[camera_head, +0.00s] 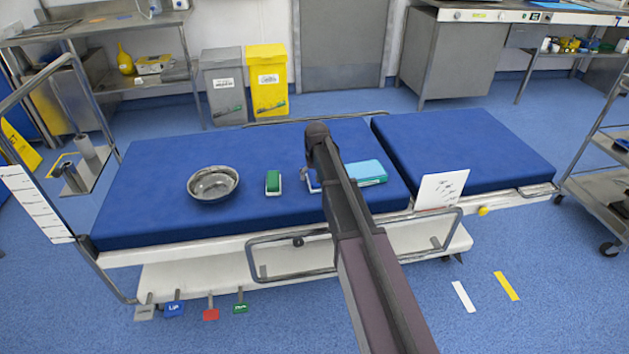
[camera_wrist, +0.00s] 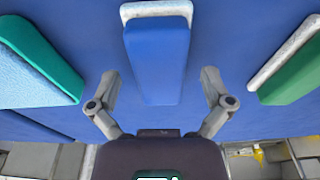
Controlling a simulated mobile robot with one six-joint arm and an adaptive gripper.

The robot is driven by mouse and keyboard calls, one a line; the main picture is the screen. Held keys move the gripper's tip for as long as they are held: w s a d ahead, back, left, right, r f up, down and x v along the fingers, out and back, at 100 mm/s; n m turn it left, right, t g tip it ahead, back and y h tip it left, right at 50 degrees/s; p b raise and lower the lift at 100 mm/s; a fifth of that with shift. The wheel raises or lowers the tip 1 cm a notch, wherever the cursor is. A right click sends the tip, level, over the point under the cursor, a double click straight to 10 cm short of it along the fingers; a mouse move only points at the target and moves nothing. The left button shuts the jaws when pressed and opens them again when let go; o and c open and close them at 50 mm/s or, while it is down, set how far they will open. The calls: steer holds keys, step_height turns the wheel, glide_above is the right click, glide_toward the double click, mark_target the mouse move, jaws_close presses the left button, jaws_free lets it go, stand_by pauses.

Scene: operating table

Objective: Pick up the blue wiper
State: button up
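The blue wiper (camera_wrist: 157,60), a blue block with a pale grey-white strip along one end, lies on the blue table pad in the wrist view. In the head view only a small part of it (camera_head: 313,180) shows at the left edge of my arm. My gripper (camera_wrist: 159,77) is open, with one finger on each side of the wiper's near part. There are visible gaps between the fingers and the wiper, and no contact shows. I cannot tell the exact height of the fingers over the pad.
A green wiper (camera_head: 273,182) lies left of the blue one in the head view; it is on the right in the wrist view (camera_wrist: 295,75). A light-blue and teal item (camera_head: 367,172) lies on the other side. A metal bowl (camera_head: 213,183) stands farther left.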

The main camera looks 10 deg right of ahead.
steer(key=c, duration=1.3)
steer(key=shift+o, duration=0.2)
steer(key=shift+r, duration=0.15)
step_height(320, 180, up, 3)
steer(key=p, duration=0.3)
steer(key=shift+f, duration=0.2)
steer(key=s+r+p, duration=0.2)
steer(key=s, duration=1.4)
steer(key=o, duration=0.4)
steer(key=shift+c, duration=0.8)
